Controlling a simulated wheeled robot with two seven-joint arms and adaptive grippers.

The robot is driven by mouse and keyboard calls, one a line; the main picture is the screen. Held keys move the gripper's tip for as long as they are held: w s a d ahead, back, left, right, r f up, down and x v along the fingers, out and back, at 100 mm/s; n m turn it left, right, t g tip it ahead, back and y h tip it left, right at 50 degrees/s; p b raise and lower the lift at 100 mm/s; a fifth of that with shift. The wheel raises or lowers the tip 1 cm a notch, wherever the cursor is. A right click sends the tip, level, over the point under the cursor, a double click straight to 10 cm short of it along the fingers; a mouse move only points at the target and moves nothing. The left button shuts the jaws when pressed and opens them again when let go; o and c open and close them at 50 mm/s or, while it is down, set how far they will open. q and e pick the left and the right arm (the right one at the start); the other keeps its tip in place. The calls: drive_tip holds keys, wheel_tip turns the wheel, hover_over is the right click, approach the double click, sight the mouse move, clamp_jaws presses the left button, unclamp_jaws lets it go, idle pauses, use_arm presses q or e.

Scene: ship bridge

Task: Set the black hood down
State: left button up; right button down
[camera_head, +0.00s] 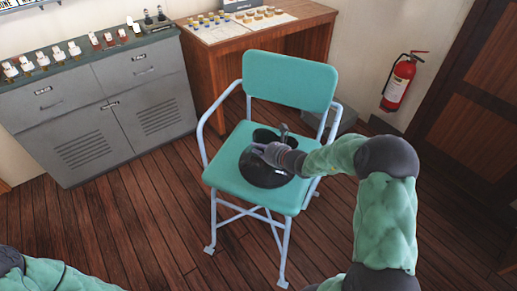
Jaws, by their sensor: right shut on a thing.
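The black hood (267,173) is a dark, glossy, rounded piece at the seat of the teal chair (225,182). My right gripper (262,147) reaches in from the right and is shut on the hood at its top. The gripper and wrist hide part of the hood. I cannot tell whether the hood's underside rests on the seat or is just above it. My left arm shows only at the bottom left corner, and its gripper is out of the picture.
The chair has a backrest (290,80) and pale metal armrests around the seat. A grey cabinet (100,105) stands at the left and a wooden desk (262,38) behind. A red fire extinguisher (400,82) hangs at the right. Wooden floor (130,235) is clear in front.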

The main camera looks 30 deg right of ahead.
drive_tip(key=shift+f, duration=0.1)
drive_tip(key=c, duration=1.2)
unclamp_jaws()
